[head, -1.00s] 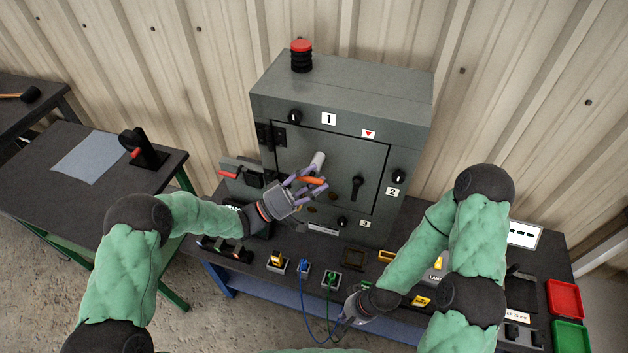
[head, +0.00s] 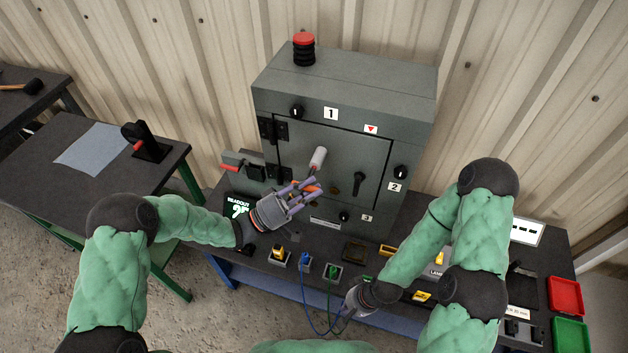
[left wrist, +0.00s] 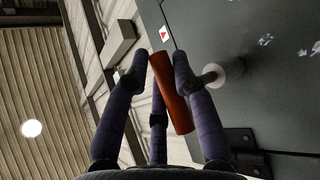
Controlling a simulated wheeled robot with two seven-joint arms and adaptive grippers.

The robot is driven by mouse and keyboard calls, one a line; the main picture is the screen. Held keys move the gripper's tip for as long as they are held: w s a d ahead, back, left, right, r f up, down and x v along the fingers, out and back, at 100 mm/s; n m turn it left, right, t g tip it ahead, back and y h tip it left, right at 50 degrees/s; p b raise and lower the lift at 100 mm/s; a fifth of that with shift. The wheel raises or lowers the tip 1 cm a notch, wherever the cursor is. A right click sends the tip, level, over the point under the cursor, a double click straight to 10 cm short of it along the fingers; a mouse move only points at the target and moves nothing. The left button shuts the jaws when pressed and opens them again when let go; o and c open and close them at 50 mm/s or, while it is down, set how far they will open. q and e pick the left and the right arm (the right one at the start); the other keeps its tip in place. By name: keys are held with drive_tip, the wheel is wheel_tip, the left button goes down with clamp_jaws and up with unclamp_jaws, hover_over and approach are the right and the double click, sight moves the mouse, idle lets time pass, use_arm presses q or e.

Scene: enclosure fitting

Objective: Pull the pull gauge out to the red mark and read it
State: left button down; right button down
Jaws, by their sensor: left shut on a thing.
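My left gripper (head: 303,195) is shut on a red-orange cylindrical handle (head: 314,189) in front of the grey cabinet's door. In the left wrist view the handle (left wrist: 174,92) sits between the purple fingers, apart from the door. A white cylinder (head: 318,158) sticks out of the door just above; whether it joins the handle is unclear. A readout (head: 238,208) with lit characters stands left of the gripper, partly covered and too small to read surely. A white label with a red triangle (head: 371,129) is on the door. My right gripper (head: 352,302) is low by the bench front, fingers unclear.
The grey cabinet (head: 340,85) has knobs and a red-topped stack (head: 303,48) on it. Blue and green cables hang by my right gripper. Red (head: 565,296) and green (head: 570,333) bins stand at right. A side table (head: 70,190) is at left.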

use_arm(q)
drive_tip(key=shift+s+f, duration=0.1)
drive_tip(key=shift+s, duration=0.35)
drive_tip(key=c, duration=1.1)
unclamp_jaws()
drive_tip(key=shift+o, duration=0.5)
drive_tip(key=shift+s+a+r, duration=0.2)
drive_tip(key=shift+s, duration=0.15)
drive_tip(key=v, duration=1.2)
drive_tip(key=shift+f, duration=0.1)
